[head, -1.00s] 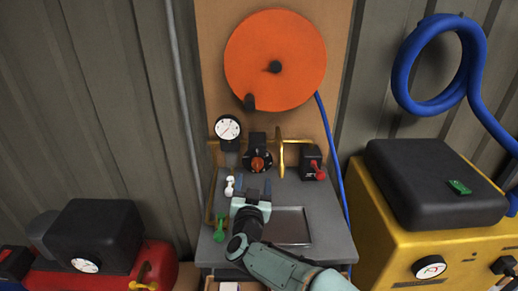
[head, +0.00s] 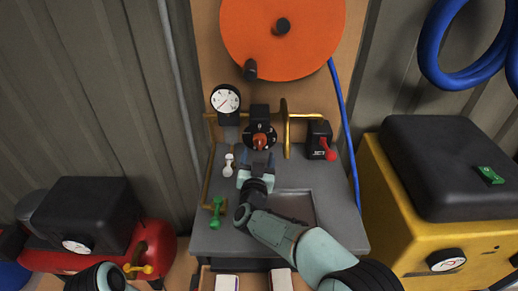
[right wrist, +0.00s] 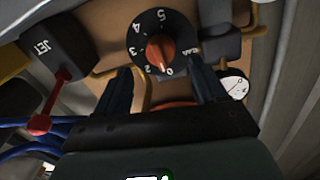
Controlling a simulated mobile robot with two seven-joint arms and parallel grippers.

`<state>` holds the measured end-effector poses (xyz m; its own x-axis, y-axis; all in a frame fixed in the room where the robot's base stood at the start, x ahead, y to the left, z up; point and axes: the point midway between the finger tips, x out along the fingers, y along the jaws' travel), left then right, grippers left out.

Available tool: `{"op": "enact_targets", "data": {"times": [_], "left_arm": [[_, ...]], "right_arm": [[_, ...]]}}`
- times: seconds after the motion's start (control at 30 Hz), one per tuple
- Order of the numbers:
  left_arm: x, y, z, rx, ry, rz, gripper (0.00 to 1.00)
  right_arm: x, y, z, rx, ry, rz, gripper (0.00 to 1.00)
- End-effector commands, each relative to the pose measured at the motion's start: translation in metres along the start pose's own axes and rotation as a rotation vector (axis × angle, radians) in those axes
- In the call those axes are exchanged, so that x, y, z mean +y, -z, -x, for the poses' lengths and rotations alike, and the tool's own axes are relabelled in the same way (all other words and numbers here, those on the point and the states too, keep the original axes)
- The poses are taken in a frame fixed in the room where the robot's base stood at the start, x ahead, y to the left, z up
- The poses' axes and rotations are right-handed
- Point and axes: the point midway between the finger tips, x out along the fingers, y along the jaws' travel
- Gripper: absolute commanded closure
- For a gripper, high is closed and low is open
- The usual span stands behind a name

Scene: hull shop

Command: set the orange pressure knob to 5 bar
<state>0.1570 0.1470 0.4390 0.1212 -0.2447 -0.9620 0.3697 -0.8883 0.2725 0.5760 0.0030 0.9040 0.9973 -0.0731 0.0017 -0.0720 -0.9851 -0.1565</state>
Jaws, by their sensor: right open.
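The orange pressure knob (head: 261,141) sits on a black dial on the upright panel above the grey bench. In the right wrist view the knob (right wrist: 160,49) shows upside down, with dial numbers 0 to 5 around it; its narrow end appears to lie toward the 0. My right gripper (head: 257,163) is open and empty, just in front of and below the knob. In the right wrist view its two fingers (right wrist: 161,80) point toward the dial, apart from the knob. A round white gauge (head: 226,98) is left of the dial. My left gripper is out of view.
A black JET box with a red lever (head: 328,149) stands right of the dial, beyond a brass pipe (head: 287,128). White (head: 228,164) and green (head: 216,212) valve handles are left of my right gripper. A recessed tray (head: 295,206) lies beside my arm.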

Motion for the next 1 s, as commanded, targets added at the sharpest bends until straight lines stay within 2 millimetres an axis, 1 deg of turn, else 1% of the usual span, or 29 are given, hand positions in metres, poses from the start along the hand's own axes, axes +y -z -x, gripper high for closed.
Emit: {"op": "enact_targets", "data": {"times": [0.03, 0.1, 0.3, 0.5, 0.77, 0.8, 0.87, 0.9, 0.93, 1.0], "left_arm": [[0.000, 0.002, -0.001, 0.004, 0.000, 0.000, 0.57], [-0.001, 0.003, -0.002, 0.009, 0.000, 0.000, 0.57], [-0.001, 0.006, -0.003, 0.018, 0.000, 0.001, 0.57], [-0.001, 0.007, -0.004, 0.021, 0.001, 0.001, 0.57], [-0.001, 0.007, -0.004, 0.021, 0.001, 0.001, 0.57], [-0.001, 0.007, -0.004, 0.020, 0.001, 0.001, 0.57], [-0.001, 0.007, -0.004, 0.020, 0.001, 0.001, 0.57], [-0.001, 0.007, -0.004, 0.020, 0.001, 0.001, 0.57], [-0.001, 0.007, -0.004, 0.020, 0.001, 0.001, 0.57], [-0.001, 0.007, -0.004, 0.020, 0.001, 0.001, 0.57]], "right_arm": [[0.000, -0.001, -0.010, 0.000, -0.001, 0.001, 0.30], [0.000, -0.001, -0.021, 0.000, -0.001, 0.000, 0.30], [0.000, 0.000, -0.043, 0.000, -0.001, 0.000, 0.30], [-0.001, 0.001, -0.051, -0.001, 0.001, 0.001, 0.30], [-0.001, 0.001, -0.051, -0.001, 0.001, 0.001, 0.30], [-0.001, 0.001, -0.051, -0.001, 0.001, 0.001, 0.43], [-0.001, 0.001, -0.051, -0.001, 0.001, 0.001, 0.62], [-0.001, 0.001, -0.051, -0.001, 0.001, 0.001, 0.75], [-0.001, 0.001, -0.051, -0.001, 0.001, 0.001, 0.85], [-0.001, 0.001, -0.051, -0.001, 0.001, 0.000, 0.86]]}}
